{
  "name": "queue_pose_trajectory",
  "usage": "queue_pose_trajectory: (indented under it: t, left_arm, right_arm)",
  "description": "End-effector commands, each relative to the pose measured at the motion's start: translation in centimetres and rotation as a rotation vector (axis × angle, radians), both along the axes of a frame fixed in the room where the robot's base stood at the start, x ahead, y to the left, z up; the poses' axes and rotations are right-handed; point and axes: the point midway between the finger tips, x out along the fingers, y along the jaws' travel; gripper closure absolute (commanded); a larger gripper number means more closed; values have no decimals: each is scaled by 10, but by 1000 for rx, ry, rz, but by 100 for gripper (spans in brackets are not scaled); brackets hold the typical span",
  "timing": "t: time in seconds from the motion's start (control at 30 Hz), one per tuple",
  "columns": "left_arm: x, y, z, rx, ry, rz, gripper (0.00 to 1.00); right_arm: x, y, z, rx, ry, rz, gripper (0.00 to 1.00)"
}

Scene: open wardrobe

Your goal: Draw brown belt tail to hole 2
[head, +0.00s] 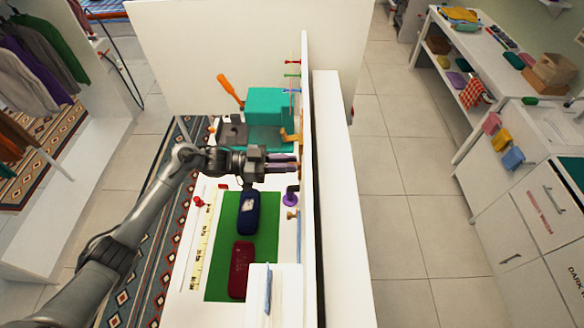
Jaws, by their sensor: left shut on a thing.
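My left gripper (291,163) reaches in from the left, with its fingers against the upright white panel (309,215). It is shut on a thin brown strip, the brown belt (302,158), of which only a little shows at the fingertips. The buckle and the holes are too small or hidden to make out. An orange-brown piece (291,136) sits by the panel just above the gripper; I cannot tell whether it belongs to the belt. My right gripper is not in view.
A teal block-shaped device (268,105) with an orange handle (229,88) stands behind the gripper. A green mat (222,250) holds a dark blue case (248,212) and a dark red case (241,270). A purple-based peg (290,199) stands near the panel.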

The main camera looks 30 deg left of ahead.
Motion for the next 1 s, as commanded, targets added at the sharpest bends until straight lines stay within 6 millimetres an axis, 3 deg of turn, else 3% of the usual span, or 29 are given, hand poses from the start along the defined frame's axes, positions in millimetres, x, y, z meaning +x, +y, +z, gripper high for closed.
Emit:
queue_pose_trajectory:
  t: [0.03, 0.07, 0.2, 0.57, 1.0]
  left_arm:
    - [0, -1, -1, 0, 2, -1, 100]
    - [0, -1, -1, 0, 2, -1, 78]
    - [0, -1, -1, 0, 1, -1, 60]
    - [-2, 3, 0, 0, 1, -1, 60]
    - [-30, 63, -2, 4, 2, 1, 60]
  right_arm:
    - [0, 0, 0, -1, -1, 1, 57]
    - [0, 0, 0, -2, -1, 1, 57]
    - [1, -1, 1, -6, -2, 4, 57]
    - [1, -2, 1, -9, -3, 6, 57]
    - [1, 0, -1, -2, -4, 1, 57]
